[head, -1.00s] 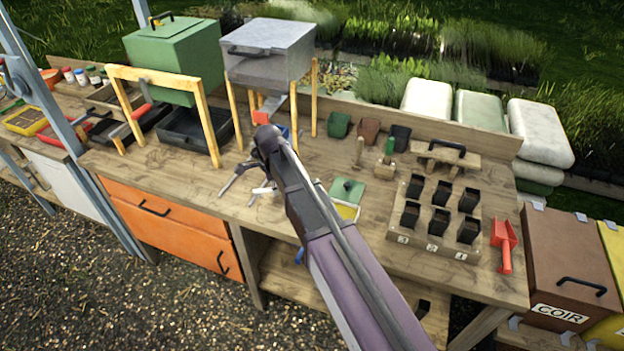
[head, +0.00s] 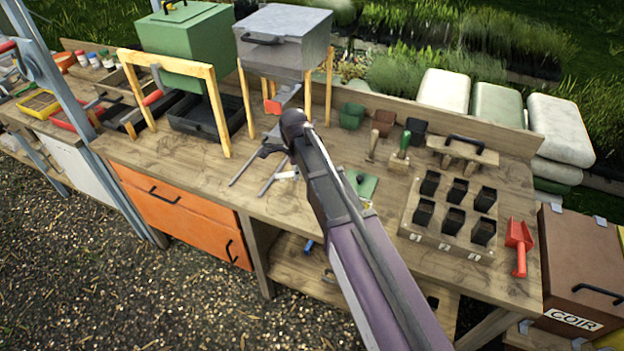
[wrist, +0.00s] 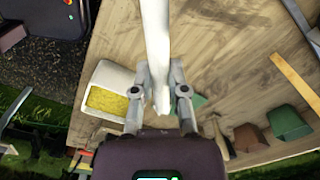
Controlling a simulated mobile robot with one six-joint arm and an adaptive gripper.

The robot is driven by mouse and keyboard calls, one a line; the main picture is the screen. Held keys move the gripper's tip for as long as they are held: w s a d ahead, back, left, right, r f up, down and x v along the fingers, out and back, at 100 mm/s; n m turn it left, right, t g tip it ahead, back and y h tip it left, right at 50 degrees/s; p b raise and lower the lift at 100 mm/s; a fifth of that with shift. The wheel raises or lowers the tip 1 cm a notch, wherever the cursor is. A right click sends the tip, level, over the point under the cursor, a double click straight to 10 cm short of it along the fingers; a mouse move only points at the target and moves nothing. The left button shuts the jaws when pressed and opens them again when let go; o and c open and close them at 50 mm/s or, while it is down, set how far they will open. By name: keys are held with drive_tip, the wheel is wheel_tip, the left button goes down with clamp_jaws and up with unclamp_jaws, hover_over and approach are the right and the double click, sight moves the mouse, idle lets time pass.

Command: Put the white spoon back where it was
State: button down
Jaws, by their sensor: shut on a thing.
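The white spoon (wrist: 157,50) is between the two fingers of my gripper (wrist: 160,90) in the wrist view. Its pale shaft runs up past the top edge, so its far end is out of view. In the head view my gripper (head: 248,190) is over the front middle of the wooden bench, in front of the grey box on its stand. Only a small white bit (head: 287,174) shows beside the fingers there; my arm hides the rest.
A white-rimmed tray with yellow fill (wrist: 110,100) lies beside the gripper. A green pot (head: 351,116) and a brown pot (head: 383,123) stand at the back. A block of black pots (head: 447,230) and a red scoop (head: 519,245) are at right.

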drive_tip(key=w+d+f+n+b, duration=0.2)
drive_tip(key=w+d+n, duration=0.2)
drive_tip(key=w+n, duration=0.6)
drive_tip(key=shift+w+f+n, duration=0.15)
drive_tip(key=shift+w+n, duration=0.2)
drive_tip(key=shift+n, duration=0.15)
wheel_tip(320, 180, down, 6)
drive_tip(key=b, duration=0.6)
drive_tip(key=shift+f, duration=0.15)
drive_tip(key=shift+b, duration=0.35)
drive_tip(key=shift+f+b, duration=1.8)
drive_tip(key=shift+f, duration=0.1)
drive_tip(key=shift+f, duration=0.1)
